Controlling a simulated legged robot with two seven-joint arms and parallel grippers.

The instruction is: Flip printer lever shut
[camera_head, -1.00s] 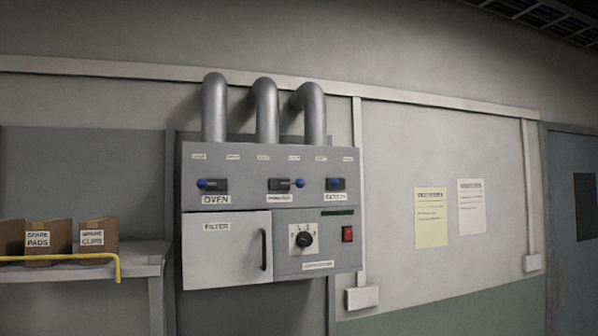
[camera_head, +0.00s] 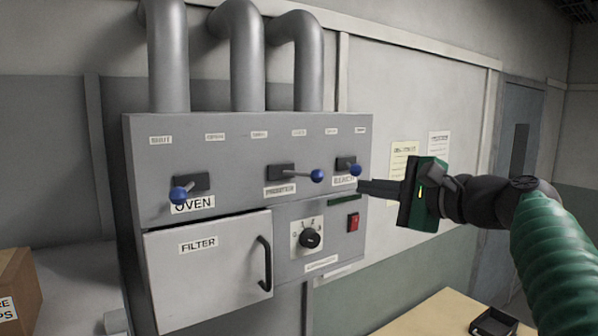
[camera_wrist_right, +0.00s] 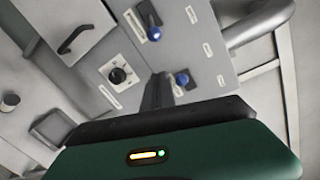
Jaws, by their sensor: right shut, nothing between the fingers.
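The grey wall panel (camera_head: 240,215) carries three levers with blue knobs. The middle lever (camera_head: 300,174), above a label that seems to read printer, has its knob (camera_head: 317,176) pointing right; this knob appears near the top of the right wrist view (camera_wrist_right: 153,33). Small tags run above the levers; one at the left reads like shut. My right gripper (camera_head: 362,187) is shut and empty, its tips just right of and below the right-hand lever's knob (camera_head: 355,170). In the right wrist view its fingers (camera_wrist_right: 158,88) appear beside that knob (camera_wrist_right: 183,80); contact is unclear. My left gripper is out of view.
The oven lever (camera_head: 180,193) is at the left, its knob toward the front. Below are the filter door (camera_head: 210,265) with a black handle, a dial (camera_head: 310,238) and a red switch (camera_head: 353,222). A cardboard box (camera_head: 18,290) stands far left; a table (camera_head: 440,312) is lower right.

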